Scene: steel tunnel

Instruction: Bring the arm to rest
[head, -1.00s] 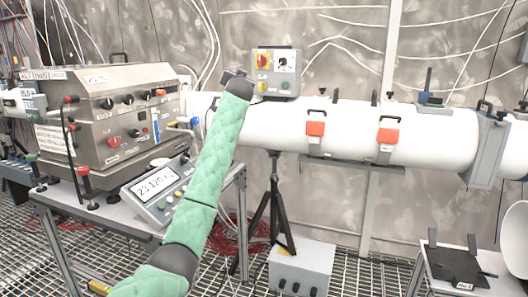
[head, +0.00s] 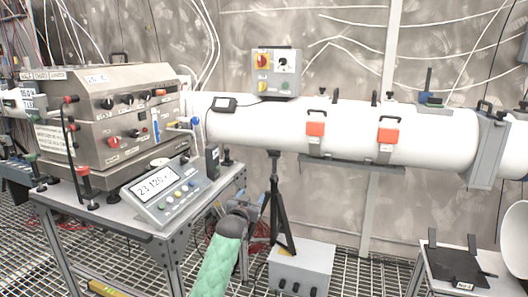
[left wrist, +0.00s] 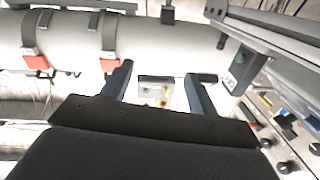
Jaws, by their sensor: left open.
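My left arm, in a quilted green sleeve (head: 217,268), comes up from the bottom of the head view. Its dark wrist and left gripper (head: 240,212) are low, in front of the tripod and beside the right end of the bench. The fingers are hard to make out there. In the left wrist view the two dark fingers (left wrist: 158,88) stand well apart. Nothing is held between them. My right gripper is not in view.
A bench (head: 150,235) carries a steel instrument box (head: 105,125) and a display panel (head: 165,192). A white tube (head: 350,135) runs behind, with a tripod (head: 276,205) below it. A grey box (head: 300,268) stands on the grating. A small table (head: 492,262) is at right.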

